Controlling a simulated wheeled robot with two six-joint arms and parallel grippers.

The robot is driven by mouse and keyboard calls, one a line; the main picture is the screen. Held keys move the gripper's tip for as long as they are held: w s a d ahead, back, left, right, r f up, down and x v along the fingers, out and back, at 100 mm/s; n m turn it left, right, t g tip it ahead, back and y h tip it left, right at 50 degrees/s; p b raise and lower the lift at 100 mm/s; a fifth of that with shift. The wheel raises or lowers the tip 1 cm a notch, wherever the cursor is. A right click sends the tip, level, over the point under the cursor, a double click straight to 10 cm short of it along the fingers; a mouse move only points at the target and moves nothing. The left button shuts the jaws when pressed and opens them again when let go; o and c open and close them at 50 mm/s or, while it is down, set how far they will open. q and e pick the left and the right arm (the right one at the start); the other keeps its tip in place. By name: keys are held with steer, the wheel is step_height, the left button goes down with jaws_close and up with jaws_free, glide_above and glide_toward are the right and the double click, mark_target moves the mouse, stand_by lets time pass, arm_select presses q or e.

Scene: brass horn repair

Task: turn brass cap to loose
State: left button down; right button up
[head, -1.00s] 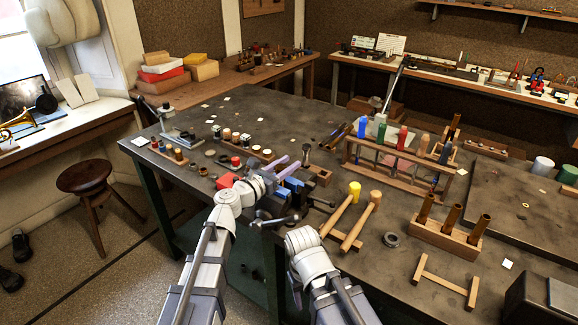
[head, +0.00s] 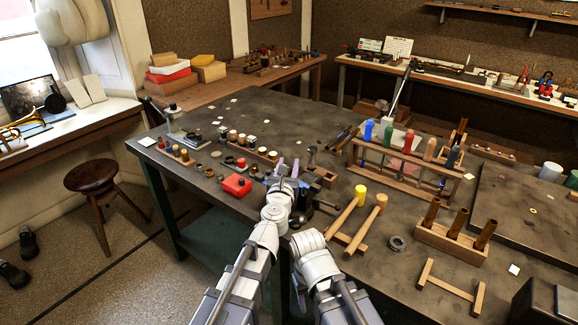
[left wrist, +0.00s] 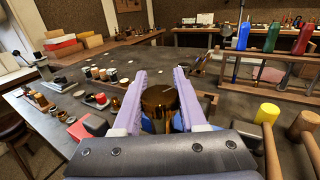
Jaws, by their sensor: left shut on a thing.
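The brass cap (left wrist: 160,100) is a round, dark golden-brown piece with a flat top, in the middle of the left wrist view. It sits above blue jaw pads (left wrist: 178,122) of what looks like a vise. My left gripper (left wrist: 160,82) has its two lilac fingers on either side of the cap, shut on it. In the head view my left gripper (head: 284,167) is over the near edge of the workbench, and its hand hides the cap. My right arm comes in at the bottom of the head view, but its gripper does not show.
A red box (head: 236,185) lies left of my left gripper. Two mallets (head: 362,215) lie to the right, near a rack of coloured-handled tools (head: 405,165). A wooden block with brass tubes (head: 452,235) stands further right. The bench's middle back is mostly clear.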

stand_by(0.4)
arm_select(q)
steer(key=shift+c, duration=2.2)
jaws_free()
steer(key=shift+s, duration=0.1)
